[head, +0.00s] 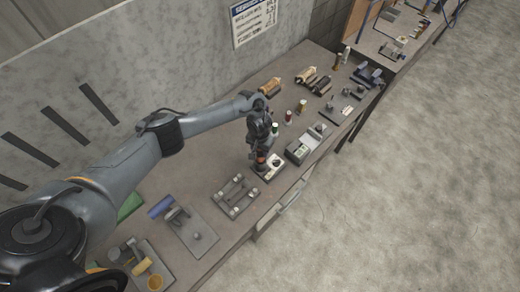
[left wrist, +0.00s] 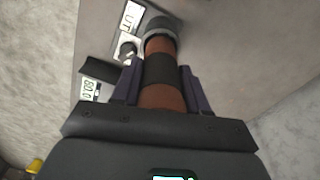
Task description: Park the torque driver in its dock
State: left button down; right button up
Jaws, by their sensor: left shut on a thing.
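My left gripper (head: 261,158) is low over the workbench, shut on the torque driver. In the left wrist view, the driver (left wrist: 163,75) is a brown cylinder with black bands, between the two dark fingers of the gripper (left wrist: 160,92). Its far end meets a grey ring (left wrist: 158,30); I cannot tell whether it sits inside the ring or only in front of it. A pale plate with a dark round spot (head: 275,162), likely the dock, lies right beside the gripper in the head view. My right gripper is not in view.
A grey box with a small display (head: 298,151) stands just right of the gripper; its display reads 80.0 in the left wrist view (left wrist: 90,90). A rack with several pegs (head: 236,195) lies to the left. Small bottles (head: 302,106) stand behind. The bench's front edge is close.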

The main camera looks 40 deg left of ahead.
pick_arm(q)
jog(key=shift+f, duration=0.3)
jog(key=shift+f+b, duration=0.55)
jog(key=shift+f, duration=0.05)
dwell(0.8)
jog(key=c, duration=0.7)
grip_release()
jog(key=shift+o, duration=1)
